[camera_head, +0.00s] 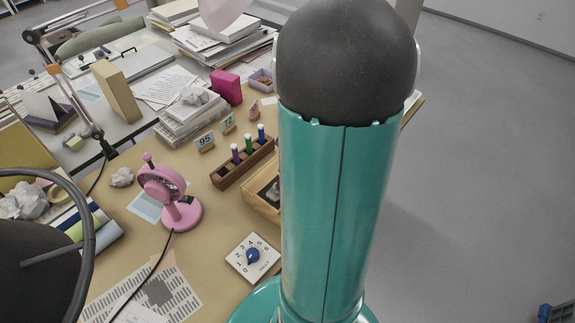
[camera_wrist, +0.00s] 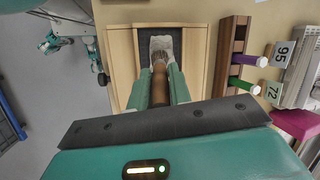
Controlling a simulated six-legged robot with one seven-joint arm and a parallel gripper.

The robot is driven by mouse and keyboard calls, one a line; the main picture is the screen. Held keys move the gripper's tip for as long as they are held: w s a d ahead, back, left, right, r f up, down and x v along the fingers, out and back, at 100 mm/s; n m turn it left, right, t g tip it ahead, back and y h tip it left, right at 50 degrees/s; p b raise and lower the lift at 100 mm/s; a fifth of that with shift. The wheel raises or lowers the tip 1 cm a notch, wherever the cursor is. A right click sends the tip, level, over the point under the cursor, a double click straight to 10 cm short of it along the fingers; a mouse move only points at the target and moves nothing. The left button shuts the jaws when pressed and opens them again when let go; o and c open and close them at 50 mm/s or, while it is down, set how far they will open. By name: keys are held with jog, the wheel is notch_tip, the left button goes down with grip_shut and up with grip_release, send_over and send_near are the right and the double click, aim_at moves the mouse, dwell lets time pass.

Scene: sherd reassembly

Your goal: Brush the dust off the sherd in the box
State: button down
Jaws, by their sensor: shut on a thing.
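In the wrist view my gripper (camera_wrist: 157,80) is shut on a brush (camera_wrist: 158,90) with a brown handle. The brush points away from me into a light wooden box (camera_wrist: 121,60) with a dark lining. A pale, greyish sherd (camera_wrist: 161,43) lies in the box at the brush's far end. I cannot tell whether the bristles touch it. In the head view the box (camera_head: 262,203) shows only in part. My teal arm hides the rest of it, and my gripper.
A dark rack (camera_head: 233,169) with purple, green and blue handled tools stands beside the box. Number cards 95 (camera_head: 205,141) and 72 (camera_head: 228,123) stand behind it. A pink fan (camera_head: 165,188) and a white dial card (camera_head: 253,258) are left of the box. Open floor lies right.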

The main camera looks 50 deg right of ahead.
jog(key=shift+w, duration=0.8)
jog(key=shift+s, duration=0.9)
jog(key=shift+w, duration=0.9)
jog(key=shift+r, duration=0.1)
jog(key=shift+r, duration=2.95)
notch_tip(320, 180, up, 3)
jog(key=shift+f, duration=0.1)
